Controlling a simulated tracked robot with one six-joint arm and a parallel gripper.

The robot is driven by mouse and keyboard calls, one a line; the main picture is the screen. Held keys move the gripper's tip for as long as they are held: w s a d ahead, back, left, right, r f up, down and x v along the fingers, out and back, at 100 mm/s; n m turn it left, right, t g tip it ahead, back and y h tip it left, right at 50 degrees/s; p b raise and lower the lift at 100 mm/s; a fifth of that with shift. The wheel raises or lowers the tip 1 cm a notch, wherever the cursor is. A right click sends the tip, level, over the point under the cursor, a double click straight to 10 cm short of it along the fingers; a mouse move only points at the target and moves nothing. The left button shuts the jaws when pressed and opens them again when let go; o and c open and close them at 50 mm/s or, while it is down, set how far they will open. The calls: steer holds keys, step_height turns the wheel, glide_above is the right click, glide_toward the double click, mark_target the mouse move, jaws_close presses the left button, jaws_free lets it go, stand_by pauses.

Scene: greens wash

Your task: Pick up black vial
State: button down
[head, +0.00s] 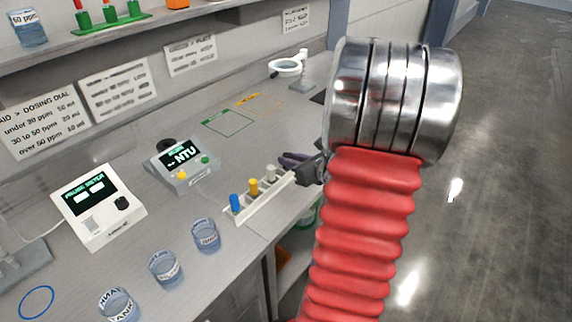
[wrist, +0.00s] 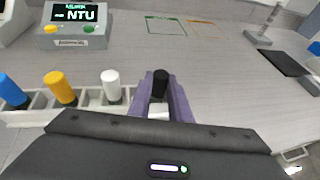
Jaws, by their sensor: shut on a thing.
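The black vial (wrist: 160,82) stands upright between the two purple fingers of my gripper (wrist: 161,95) in the wrist view. The fingers are shut on it. Something white shows just below it, and I cannot tell whether the vial still sits in the white rack (wrist: 35,113). In the head view my gripper (head: 298,160) is at the right end of the rack (head: 240,213), partly behind my arm, and the black vial cannot be made out there. The rack holds a blue vial (wrist: 12,90), a yellow vial (wrist: 60,88) and a white vial (wrist: 111,85).
An NTU meter (head: 184,165) and a second meter (head: 98,207) stand behind and left of the rack. Several labelled beakers (head: 166,268) stand in front. A green outlined square (head: 228,123) on the bench is empty.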

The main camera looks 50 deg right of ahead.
step_height(320, 180, up, 10)
stand_by(0.8)
